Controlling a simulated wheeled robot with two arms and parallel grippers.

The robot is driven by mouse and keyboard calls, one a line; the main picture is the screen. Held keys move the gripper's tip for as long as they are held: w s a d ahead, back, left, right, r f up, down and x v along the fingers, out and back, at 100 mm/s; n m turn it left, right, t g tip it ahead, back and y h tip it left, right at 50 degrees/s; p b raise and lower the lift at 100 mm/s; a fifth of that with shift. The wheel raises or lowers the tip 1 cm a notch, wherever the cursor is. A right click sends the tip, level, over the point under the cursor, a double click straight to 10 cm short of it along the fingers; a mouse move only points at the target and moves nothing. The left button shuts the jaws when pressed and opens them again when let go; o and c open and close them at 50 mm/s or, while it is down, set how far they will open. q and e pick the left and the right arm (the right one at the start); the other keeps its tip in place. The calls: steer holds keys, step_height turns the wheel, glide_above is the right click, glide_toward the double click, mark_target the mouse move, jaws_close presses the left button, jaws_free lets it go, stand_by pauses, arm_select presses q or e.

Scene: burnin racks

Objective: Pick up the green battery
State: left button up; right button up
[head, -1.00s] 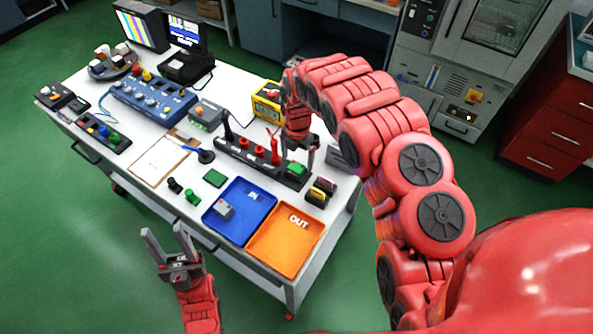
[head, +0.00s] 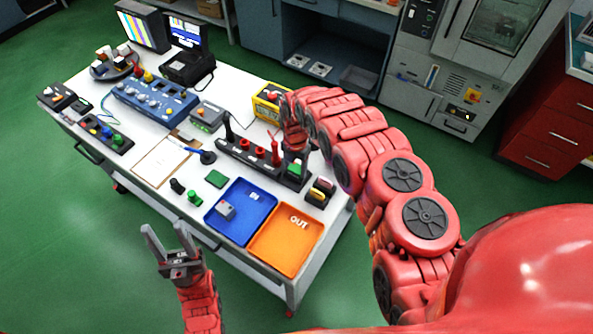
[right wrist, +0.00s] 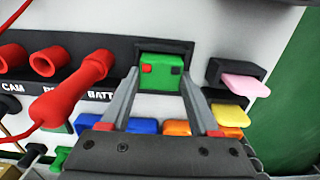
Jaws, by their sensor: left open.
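The green battery (right wrist: 161,72) sits in a black slot at the end of the dark rack (head: 236,152); a red square marks its top in the right wrist view. In the head view it is mostly hidden by my right gripper (head: 294,168). The right gripper's fingers (right wrist: 158,74) stand one on each side of the battery, close to its edges. I cannot tell whether they press on it. My left gripper (head: 167,229) is open and empty, off the table's front left side.
A blue IN tray (head: 258,210) with a grey block and an orange OUT tray (head: 312,238) lie in front of the rack. Black holders with pink (right wrist: 245,84) and yellow (right wrist: 230,115) pieces stand beside it. A red plug (right wrist: 70,92) leans over the rack.

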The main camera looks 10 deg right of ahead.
mark_target(296, 168)
jaws_close()
steer(key=shift+r, duration=0.1)
steer(key=shift+w+r+b, duration=0.1)
steer(key=shift+r+b, duration=0.35)
steer(key=shift+r, duration=0.35)
step_height(296, 168, up, 6)
steer(key=shift+f+b, duration=0.2)
steer(key=shift+b, duration=0.9)
step_height(296, 168, up, 3)
steer(key=shift+f+p, duration=0.15)
steer(key=shift+p, duration=1.05)
